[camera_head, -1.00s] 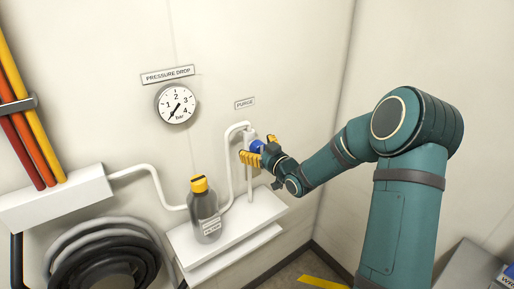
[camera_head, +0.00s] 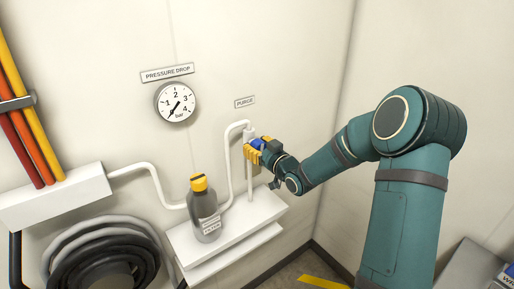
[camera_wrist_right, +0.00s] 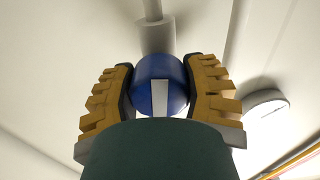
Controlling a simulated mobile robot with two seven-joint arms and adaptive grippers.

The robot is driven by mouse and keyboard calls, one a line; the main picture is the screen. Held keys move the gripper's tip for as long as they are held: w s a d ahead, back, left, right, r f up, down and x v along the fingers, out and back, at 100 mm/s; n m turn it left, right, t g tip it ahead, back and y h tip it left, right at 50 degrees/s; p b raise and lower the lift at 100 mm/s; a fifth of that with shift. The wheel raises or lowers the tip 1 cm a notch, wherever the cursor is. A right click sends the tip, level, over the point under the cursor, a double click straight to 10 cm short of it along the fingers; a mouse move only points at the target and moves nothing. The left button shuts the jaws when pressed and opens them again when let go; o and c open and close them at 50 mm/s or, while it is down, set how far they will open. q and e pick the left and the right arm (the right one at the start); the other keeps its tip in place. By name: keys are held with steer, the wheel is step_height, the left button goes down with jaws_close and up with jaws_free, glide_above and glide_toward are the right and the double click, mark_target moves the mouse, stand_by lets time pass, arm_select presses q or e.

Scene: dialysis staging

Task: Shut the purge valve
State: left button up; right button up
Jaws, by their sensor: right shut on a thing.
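The purge valve has a blue round knob (camera_head: 262,141) with a white stripe on its face. It sits on a white pipe fitting on the wall, under the PURGE label (camera_head: 245,102). My right gripper (camera_head: 254,149) has its yellow fingers around the knob. In the right wrist view, the blue knob (camera_wrist_right: 148,84) lies between the two ridged fingers of the right gripper (camera_wrist_right: 160,86), which press on its opposite sides. The white stripe runs down toward my palm in that view. The fingers hide part of the knob in the head view. My left gripper is not in view.
A pressure gauge (camera_head: 176,104) hangs left of the valve. A bottle with a yellow cap (camera_head: 206,211) stands on a white shelf (camera_head: 242,221) below. A white pipe (camera_head: 151,178) runs to the bottle. Coiled hoses (camera_head: 110,262) are at lower left. A wall corner lies right of the valve.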

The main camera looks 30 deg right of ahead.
steer(key=m+b, duration=0.1)
steer(key=m, duration=0.7)
steer(key=m+p, duration=0.1)
steer(key=m, duration=0.3)
steer(key=shift+m+p, duration=0.9)
steer(key=shift+m, duration=1.3)
steer(key=o, duration=1.2)
steer(key=shift+d, duration=0.1)
